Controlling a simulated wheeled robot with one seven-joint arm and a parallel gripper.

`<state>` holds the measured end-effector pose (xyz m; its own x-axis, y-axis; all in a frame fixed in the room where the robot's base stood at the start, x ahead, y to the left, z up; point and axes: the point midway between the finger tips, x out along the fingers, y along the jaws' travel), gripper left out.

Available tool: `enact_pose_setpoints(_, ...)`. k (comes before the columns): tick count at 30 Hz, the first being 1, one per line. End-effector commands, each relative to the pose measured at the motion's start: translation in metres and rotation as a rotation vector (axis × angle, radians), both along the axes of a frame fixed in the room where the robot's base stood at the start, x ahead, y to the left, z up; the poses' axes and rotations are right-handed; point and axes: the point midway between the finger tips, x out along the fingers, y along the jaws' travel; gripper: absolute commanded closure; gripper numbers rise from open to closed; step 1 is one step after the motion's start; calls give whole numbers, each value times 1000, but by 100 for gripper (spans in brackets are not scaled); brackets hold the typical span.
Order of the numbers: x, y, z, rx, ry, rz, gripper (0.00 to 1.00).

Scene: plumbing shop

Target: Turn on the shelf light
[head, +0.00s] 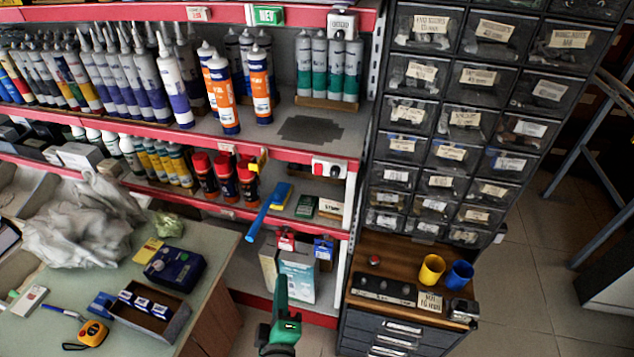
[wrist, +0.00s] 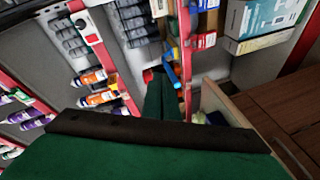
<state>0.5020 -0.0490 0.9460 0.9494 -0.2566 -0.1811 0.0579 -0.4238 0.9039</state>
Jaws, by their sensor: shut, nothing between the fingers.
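A small white switch box (head: 329,167) with a red part sits on the red front edge of the middle shelf (head: 290,154), toward its right end. What looks like the same box shows in the wrist view (wrist: 87,28), at the upper left on a red edge. No lamp is clearly in view, so I cannot tell if the light is lit. My green gripper (head: 281,284) is low in front of the shelf, apart from the box and below it. In the wrist view my gripper (wrist: 153,80) is shut and empty, pointing toward the shelving.
A blue-handled tool (head: 265,215) sticks out from the lower shelf near my gripper. A cluttered workbench (head: 215,240) stands at left. A drawer cabinet (head: 440,120) rises at right, with yellow (head: 431,269) and blue (head: 459,275) cups on the wooden top below. Cartridges fill the shelves.

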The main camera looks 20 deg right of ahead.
Motion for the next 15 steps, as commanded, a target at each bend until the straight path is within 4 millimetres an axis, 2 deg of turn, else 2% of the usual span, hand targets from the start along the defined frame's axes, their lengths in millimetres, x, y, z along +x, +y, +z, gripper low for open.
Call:
enact_pose_setpoints(1,13,-4,17,-46,-6,-17,100)
enact_pose_setpoints(6,42,-26,64,-202,24,-100,100)
enact_pose_setpoints(12,59,-52,114,-326,70,-201,100)
enact_pose_setpoints(15,61,-61,131,-361,90,-235,100)
